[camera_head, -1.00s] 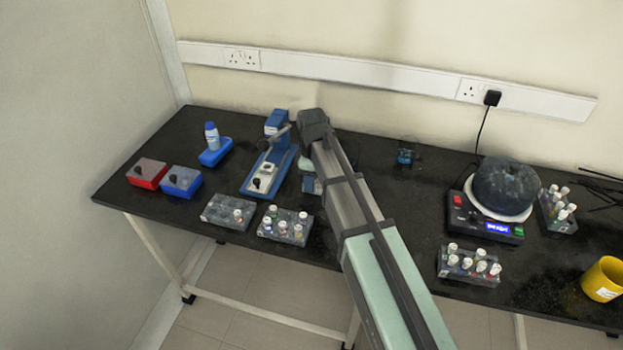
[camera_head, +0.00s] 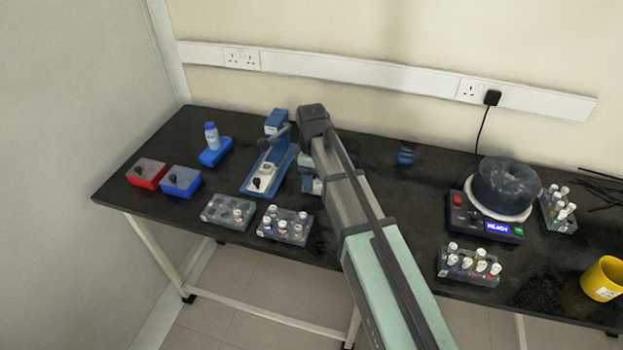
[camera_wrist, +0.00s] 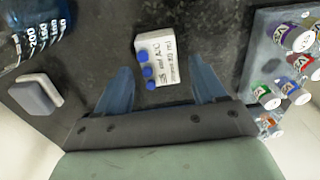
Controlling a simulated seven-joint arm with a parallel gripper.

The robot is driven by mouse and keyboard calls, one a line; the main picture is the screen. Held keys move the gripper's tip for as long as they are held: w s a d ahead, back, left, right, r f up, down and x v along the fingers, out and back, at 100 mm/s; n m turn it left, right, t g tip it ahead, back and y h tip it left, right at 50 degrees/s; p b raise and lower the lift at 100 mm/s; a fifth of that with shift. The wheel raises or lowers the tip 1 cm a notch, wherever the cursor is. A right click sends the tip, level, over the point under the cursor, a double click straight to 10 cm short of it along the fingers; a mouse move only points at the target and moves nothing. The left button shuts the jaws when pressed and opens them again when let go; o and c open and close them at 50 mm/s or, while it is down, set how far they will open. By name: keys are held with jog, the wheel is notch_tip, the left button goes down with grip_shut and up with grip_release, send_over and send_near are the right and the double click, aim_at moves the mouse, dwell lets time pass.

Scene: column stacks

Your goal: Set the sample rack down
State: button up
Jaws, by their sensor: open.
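The sample rack is probably the small white block with handwriting and blue caps (camera_wrist: 168,55) in the wrist view. It appears to rest on the dark bench top. My gripper (camera_wrist: 160,68) is open, with one blue finger on each side of the block's near part. Gaps show between the fingers and the block.
A rack of capped vials (camera_head: 285,225) stands close by; it also shows at right in the wrist view (camera_wrist: 262,50). A beaker with blue liquid (camera_wrist: 38,28) and a grey block (camera_wrist: 37,96) lie to the left. A blue device (camera_head: 262,178) stands left of my arm.

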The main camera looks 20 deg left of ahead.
notch_tip(320, 180, up, 11)
dwell(0.5)
jog(key=shift+f, duration=0.1)
